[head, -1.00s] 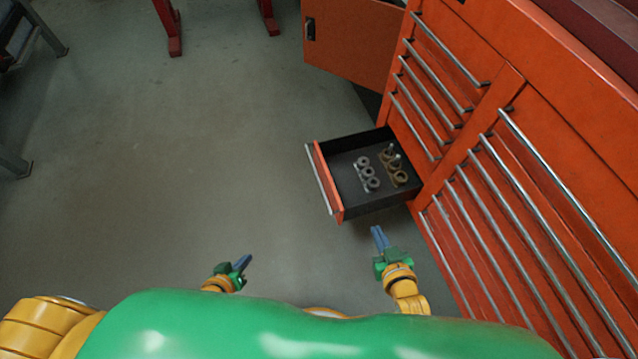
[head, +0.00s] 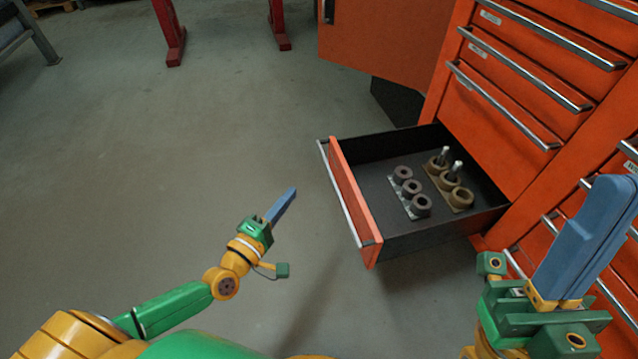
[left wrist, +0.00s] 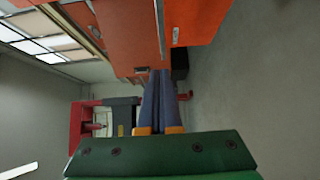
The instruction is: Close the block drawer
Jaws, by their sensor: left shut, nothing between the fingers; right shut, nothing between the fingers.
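The block drawer (head: 352,197) is pulled well out of the orange tool cabinet in the head view. Its orange front carries a long metal bar handle, and its black tray holds grey and brown ring-shaped blocks (head: 410,190). My left gripper (head: 291,192) is shut and empty, over the floor to the left of the drawer front and apart from it. In the left wrist view its blue fingers (left wrist: 160,75) lie together. My right gripper (head: 622,186) is shut and empty at the lower right, large in the picture, in front of the cabinet's lower drawers.
The orange cabinet (head: 500,150) fills the right side, with several shut drawers and protruding bar handles. An orange cabinet door (head: 385,50) stands behind the open drawer. Red stand legs (head: 168,30) are at the back. The floor left of the drawer is clear.

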